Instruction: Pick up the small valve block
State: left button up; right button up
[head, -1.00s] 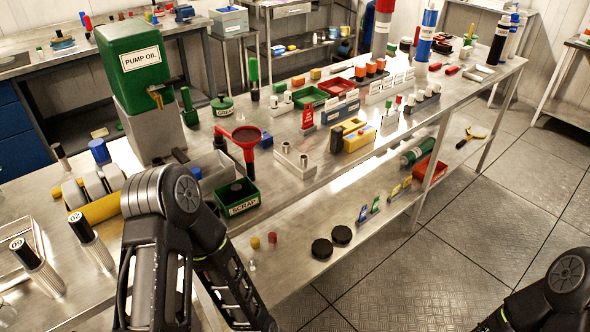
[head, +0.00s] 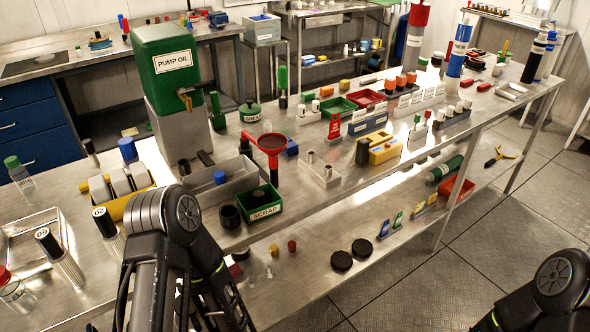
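A small metal block with two short upright ports (head: 322,174) sits on the bench top, right of the red funnel (head: 271,146). It looks like the small valve block, though no label on it can be read. It stands free, with nothing touching it from my side. My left arm (head: 178,235) rises at the lower left, in front of the bench edge, and hides part of the lower shelf. My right arm (head: 550,285) is at the lower right corner, over the floor. Both grippers are out of the picture.
Left of the block stand a green SCRAP bin (head: 262,205), a grey tray (head: 212,192) and the PUMP OIL tank (head: 167,62). A yellow box (head: 381,150) is to its right. Two black discs (head: 342,261) lie on the lower shelf. The floor at right is clear.

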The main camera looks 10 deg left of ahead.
aim_at(322, 172)
jog(key=i+l+u, duration=0.25)
jog(key=l+u, duration=0.3)
jog(key=i+l+u, duration=0.1)
jog(key=l+u, duration=0.15)
jog(key=l, duration=0.25)
jog(key=i+l, duration=0.1)
jog(key=l, duration=0.55)
jog(key=i+l+u, duration=0.1)
jog(key=l, duration=0.55)
jog(key=i+l, duration=0.1)
jog(key=l, duration=0.55)
